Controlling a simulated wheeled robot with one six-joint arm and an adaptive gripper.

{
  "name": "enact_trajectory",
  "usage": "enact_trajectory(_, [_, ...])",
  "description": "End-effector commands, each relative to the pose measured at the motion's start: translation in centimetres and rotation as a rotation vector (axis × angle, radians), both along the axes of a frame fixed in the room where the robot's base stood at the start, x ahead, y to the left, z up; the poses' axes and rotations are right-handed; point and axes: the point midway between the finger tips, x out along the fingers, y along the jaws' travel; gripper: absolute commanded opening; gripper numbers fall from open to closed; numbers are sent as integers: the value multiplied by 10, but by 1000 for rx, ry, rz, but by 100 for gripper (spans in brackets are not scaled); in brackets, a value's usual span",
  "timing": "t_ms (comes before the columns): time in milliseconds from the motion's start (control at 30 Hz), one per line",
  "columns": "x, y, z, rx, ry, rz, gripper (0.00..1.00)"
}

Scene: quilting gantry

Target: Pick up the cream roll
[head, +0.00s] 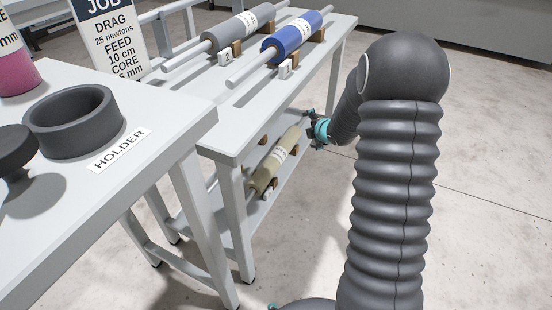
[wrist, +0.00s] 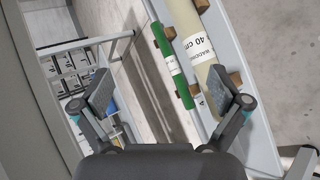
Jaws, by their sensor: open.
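The cream roll (head: 277,160) lies on wooden cradles on the lower shelf of the rack table, below the grey and blue rolls. In the wrist view the cream roll (wrist: 203,62) runs up the right half, with a white "40 cm" label around it. My gripper (head: 314,137) is just right of the roll's far end in the head view. No contact shows.
A thin green roll (wrist: 170,66) lies beside the cream one. A grey roll (head: 238,28) and a blue roll (head: 292,36) lie on the upper tabletop (head: 232,120), above the shelf. A dark holder ring (head: 73,121) stands on the left table. Floor to the right is clear.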

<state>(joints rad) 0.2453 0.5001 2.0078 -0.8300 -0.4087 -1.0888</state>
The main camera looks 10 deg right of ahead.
Motion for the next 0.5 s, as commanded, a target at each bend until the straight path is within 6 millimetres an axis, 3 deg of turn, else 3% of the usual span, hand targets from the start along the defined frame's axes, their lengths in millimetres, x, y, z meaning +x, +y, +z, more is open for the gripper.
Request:
enact_trajectory(33, [6, 0, -31, -20, -3, 63, 99])
enact_trajectory(200, [18, 9, -97, -77, -54, 266, 99])
enact_trajectory(333, [18, 16, -131, -98, -90, 374, 99])
enact_trajectory(500, [18, 21, -152, -108, -115, 440, 99])
